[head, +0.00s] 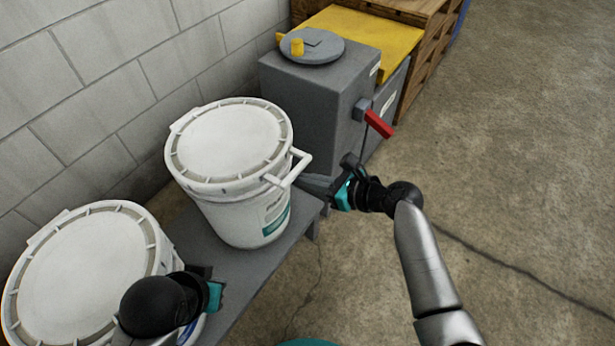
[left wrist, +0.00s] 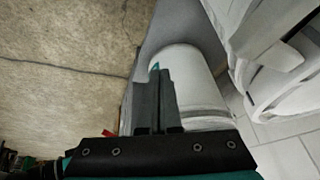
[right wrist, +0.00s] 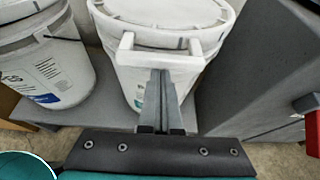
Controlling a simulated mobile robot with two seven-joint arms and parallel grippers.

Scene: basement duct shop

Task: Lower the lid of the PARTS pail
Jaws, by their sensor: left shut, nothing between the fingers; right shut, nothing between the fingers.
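A white pail (head: 240,205) with a teal label stands in the middle of the head view. Its round lid (head: 228,140) lies flat or nearly flat on top, and a white handle (head: 290,169) juts out to the right. A second white lidded pail (head: 80,270) stands at the lower left. I cannot read which one says PARTS. My right gripper (head: 318,188) is shut and empty beside the handle; in the right wrist view its fingertips (right wrist: 160,78) are at the handle's crossbar (right wrist: 158,60), contact unclear. My left gripper (head: 203,272) is shut and empty by the left pail.
Both pails stand on a grey bench (head: 245,275) along a block wall (head: 120,75). A grey box (head: 310,100) with a red lever (head: 378,124) stands behind, near a wooden crate (head: 428,45). The concrete floor on the right is clear.

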